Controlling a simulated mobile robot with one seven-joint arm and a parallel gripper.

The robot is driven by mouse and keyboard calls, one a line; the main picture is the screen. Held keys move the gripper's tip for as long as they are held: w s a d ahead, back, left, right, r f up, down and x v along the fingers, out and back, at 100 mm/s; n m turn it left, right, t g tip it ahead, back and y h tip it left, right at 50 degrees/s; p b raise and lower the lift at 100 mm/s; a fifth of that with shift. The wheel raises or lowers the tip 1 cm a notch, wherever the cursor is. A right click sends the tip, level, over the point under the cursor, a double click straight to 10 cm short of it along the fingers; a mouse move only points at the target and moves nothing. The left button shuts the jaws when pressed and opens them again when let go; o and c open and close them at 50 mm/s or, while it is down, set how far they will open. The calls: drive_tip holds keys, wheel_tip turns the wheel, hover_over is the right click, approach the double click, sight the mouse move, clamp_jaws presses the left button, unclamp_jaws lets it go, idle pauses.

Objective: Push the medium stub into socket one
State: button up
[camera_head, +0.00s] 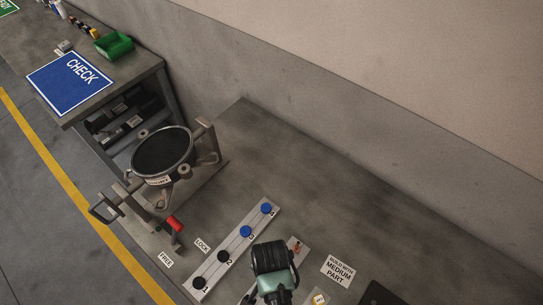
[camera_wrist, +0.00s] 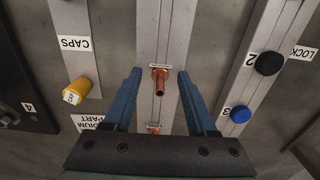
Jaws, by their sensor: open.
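In the wrist view my gripper (camera_wrist: 159,73) is open, with blue fingers on either side of a copper stub (camera_wrist: 160,84) on a grey rack strip (camera_wrist: 176,30). The fingers do not appear to touch it. Its small label is too blurred to read, so I cannot be sure it is the medium one. Another copper stub (camera_wrist: 152,130) by a label that seems to read LONG is partly hidden by my gripper. In the head view socket one is at the near end of the socket strip (camera_head: 235,249), with a black cap (camera_head: 198,283) beside the number 1.
Socket two has a black cap (camera_head: 223,256); blue caps (camera_head: 246,231) sit at the farther sockets. A yellow cap (camera_wrist: 81,91) stands by the CAPS label. A round compressor fixture (camera_head: 162,152) with a red-handled lever (camera_head: 174,223) stands to the left. The bench towards the wall is clear.

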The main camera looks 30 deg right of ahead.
idle(0.4)
clamp_jaws()
drive_tip(key=shift+r, duration=0.1)
idle(1.3)
drive_tip(key=shift+r+p, duration=2.9)
drive_tip(key=shift+p, duration=0.35)
